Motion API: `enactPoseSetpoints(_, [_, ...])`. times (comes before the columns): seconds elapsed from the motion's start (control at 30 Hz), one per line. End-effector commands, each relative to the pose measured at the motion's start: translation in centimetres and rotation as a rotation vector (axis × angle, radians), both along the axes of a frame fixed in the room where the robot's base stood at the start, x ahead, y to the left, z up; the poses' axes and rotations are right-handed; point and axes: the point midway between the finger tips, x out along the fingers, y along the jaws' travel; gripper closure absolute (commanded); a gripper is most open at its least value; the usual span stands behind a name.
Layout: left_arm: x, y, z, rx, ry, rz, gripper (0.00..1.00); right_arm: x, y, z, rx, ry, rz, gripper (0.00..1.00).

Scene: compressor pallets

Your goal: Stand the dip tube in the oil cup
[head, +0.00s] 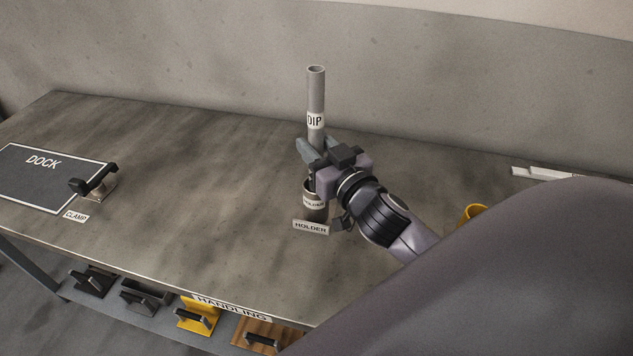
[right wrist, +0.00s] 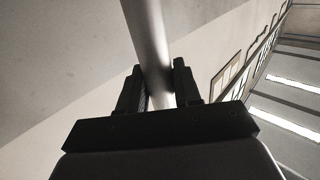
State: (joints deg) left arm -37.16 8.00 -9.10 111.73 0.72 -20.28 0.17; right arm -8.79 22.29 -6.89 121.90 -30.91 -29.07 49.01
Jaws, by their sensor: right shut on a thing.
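The dip tube (head: 316,95) is a grey hollow tube with a white DIP label, and it stands upright in the head view. My right gripper (head: 312,150) is shut on the tube below its label. In the right wrist view the tube (right wrist: 150,45) runs up between the two fingers (right wrist: 161,90). Directly below the gripper is a dark cup-like holder (head: 314,213) with a HOLDER label. The gripper hides whether the tube's lower end is in the holder or above it. I cannot make out a cup marked as the oil cup. My left gripper is not in view.
A yellow rounded thing (head: 473,212) shows partly behind my arm at the right. A black-handled clamp (head: 94,181) sits beside the dark DOCK plate (head: 30,180) at the left. A light bar (head: 560,174) lies at the back right. The table's middle left is clear.

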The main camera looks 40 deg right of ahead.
Motion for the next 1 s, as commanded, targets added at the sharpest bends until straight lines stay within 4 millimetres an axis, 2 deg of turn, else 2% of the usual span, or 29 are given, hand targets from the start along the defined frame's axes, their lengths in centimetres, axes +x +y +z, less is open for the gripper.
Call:
enactPoseSetpoints(0.03, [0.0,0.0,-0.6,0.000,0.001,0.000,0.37,0.0,0.0,-1.4,0.001,0.001,-0.002,1.00])
enactPoseSetpoints(0.1, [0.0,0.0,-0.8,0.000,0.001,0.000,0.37,0.0,0.0,-2.4,0.001,0.000,0.000,1.00])
enactPoseSetpoints(0.27, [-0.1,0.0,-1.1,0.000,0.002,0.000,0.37,0.0,0.0,-3.6,0.001,-0.003,-0.001,1.00])
enactPoseSetpoints(0.5, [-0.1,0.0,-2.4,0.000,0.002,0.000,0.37,0.0,0.0,-7.2,0.002,-0.001,-0.002,1.00])
enactPoseSetpoints(0.97, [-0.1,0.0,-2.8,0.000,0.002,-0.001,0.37,0.0,0.0,-8.1,0.001,-0.003,0.000,1.00])
enactPoseSetpoints(1.0, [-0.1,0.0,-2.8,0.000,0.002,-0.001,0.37,0.0,0.0,-8.1,0.001,-0.002,0.000,0.64])
